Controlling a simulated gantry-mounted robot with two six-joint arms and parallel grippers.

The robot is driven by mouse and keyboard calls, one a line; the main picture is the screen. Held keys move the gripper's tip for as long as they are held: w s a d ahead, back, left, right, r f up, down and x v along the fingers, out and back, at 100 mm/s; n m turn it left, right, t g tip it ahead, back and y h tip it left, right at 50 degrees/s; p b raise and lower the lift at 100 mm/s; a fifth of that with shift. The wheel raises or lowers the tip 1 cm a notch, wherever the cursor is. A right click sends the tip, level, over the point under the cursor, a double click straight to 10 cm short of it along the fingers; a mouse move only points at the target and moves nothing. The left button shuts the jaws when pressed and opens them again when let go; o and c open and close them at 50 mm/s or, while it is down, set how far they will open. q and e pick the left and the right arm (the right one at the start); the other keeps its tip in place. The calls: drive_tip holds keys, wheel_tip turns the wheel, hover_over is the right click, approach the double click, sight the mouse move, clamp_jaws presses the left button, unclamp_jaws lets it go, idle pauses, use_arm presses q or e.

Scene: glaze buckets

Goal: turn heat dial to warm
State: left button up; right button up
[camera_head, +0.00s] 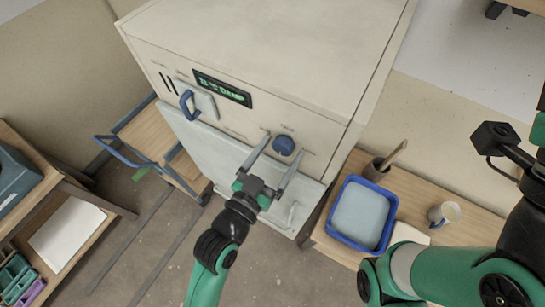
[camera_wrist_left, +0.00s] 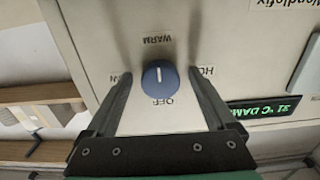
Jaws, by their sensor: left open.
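The blue round heat dial (camera_head: 284,145) is on the front panel of a large cream cabinet. In the left wrist view the dial (camera_wrist_left: 160,80) sits among printed labels, with WARM (camera_wrist_left: 158,39) above it and OFF (camera_wrist_left: 160,101) below. Its white mark is on the upper part of its face, on the WARM label's side. My left gripper (camera_head: 285,146) is open, with one finger on each side of the dial. In the left wrist view, gaps show between the dial and both fingers (camera_wrist_left: 161,77). My right arm shows at the right, but its fingers do not.
A green-lettered display (camera_head: 222,89) and a blue handle (camera_head: 187,104) are left of the dial. At the right, a wooden bench carries a blue tub (camera_head: 345,238), a dark pot (camera_head: 376,170) and a mug (camera_head: 444,214). A wooden cart (camera_head: 150,130) stands at the left.

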use_arm(q)
drive_tip(key=v, duration=1.1)
drive_tip(key=shift+s, duration=0.2)
drive_tip(key=shift+a, duration=0.1)
drive_tip(key=w+a+r+t, duration=0.3)
drive_tip(key=r, duration=0.9)
drive_tip(key=w+a+r+t, duration=0.2)
drive_tip(key=r+t, duration=0.2)
drive_tip(key=r, duration=0.8)
drive_tip(key=s+a+r+n+t+y+p, duration=0.1)
drive_tip(key=r+p, duration=0.4)
drive_tip(key=r, duration=0.6)
drive_tip(key=s+a+r+n+t+y+p, duration=0.1)
drive_tip(key=a+r+n+t+y+p, duration=0.1)
drive_tip(key=r, duration=0.9)
drive_tip(key=s+a+r+n+t+y+p, duration=0.1)
drive_tip(key=s+a+r+y+p, duration=0.1)
drive_tip(key=r+p, duration=0.7)
wheel_tip(320, 180, up, 3)
drive_tip(key=a+y, duration=0.1)
drive_tip(key=a, duration=0.1)
drive_tip(key=shift+a+f+n+t, duration=0.15)
drive_tip(key=shift+a+n+t, duration=0.15)
drive_tip(key=shift+n, duration=0.1)
